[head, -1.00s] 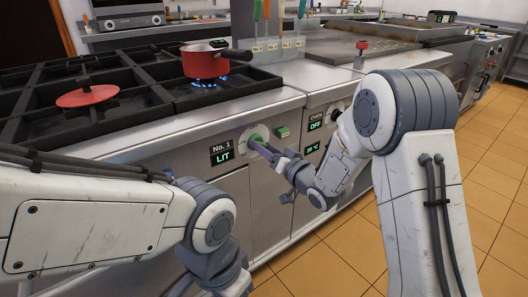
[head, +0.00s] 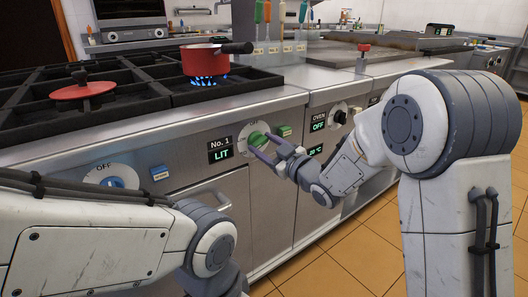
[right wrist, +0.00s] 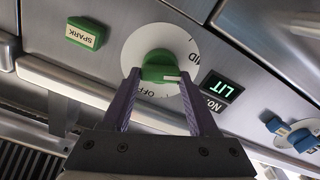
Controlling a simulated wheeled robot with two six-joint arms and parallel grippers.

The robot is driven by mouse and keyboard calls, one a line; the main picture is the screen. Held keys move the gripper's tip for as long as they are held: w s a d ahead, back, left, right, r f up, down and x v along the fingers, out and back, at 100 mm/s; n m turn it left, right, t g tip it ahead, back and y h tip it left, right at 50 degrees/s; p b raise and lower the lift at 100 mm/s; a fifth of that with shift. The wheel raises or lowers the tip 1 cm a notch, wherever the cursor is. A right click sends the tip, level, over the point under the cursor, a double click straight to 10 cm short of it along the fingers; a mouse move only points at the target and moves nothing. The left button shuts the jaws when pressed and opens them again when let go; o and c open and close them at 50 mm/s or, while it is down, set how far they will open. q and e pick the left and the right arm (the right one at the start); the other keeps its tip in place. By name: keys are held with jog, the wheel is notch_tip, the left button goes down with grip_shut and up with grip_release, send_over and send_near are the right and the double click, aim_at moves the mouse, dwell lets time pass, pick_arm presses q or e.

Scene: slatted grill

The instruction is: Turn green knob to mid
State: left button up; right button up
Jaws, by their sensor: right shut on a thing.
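The green knob (head: 257,139) sits on a white dial on the front panel, right of the No. 1 display (head: 220,149), which reads LIT. My right gripper (head: 258,145) is at the knob, its fingers shut on it. In the right wrist view the picture is upside down, and the green knob (right wrist: 160,67) lies between the two purple fingertips (right wrist: 160,80). Its white mark points to the right of the picture, between the OFF and MID labels. Part of the dial is hidden by the fingers. My left gripper is out of view; only its arm shows.
A red pot (head: 205,62) stands over a blue flame on the burner. A green SPARK button (head: 285,130) is beside the dial. A blue knob (head: 114,183) and the oven knob (head: 340,117) flank it.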

jog(key=shift+n+b, duration=0.4)
jog(key=shift+n, duration=0.2)
jog(key=o, duration=1.4)
jog(key=shift+s, duration=0.1)
jog(key=p+v, duration=0.1)
jog(key=v, duration=0.9)
jog(key=shift+s+d, duration=0.1)
jog(key=shift+s, duration=0.1)
